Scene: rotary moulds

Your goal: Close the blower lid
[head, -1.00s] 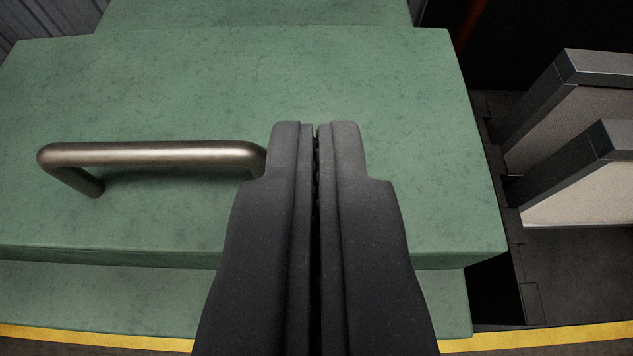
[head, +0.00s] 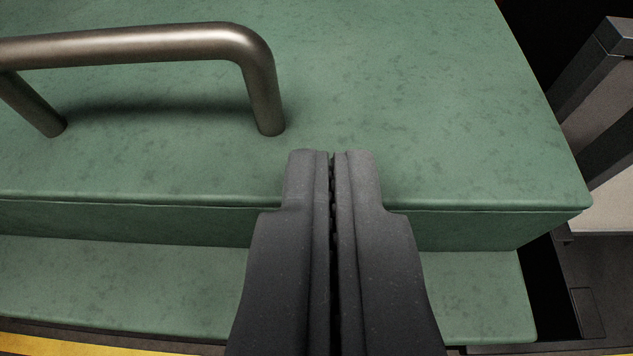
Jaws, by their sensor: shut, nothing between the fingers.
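The blower lid (head: 430,120) is a green mottled slab that fills most of the head view. A brown-grey metal bar handle (head: 150,42) stands on its top at the upper left. Below the lid's front edge is a green lower body (head: 120,285). My gripper (head: 332,155) is shut and empty, with its tips over the lid's front part, right of and nearer than the handle's right foot. I cannot tell whether the tips touch the lid. The gripper hides part of the lid's front edge.
Grey upright panels with dark frames (head: 608,100) stand to the right, past a dark gap (head: 550,290). A yellow floor line (head: 70,345) runs at the bottom left. Open space over the lid is clear apart from the handle.

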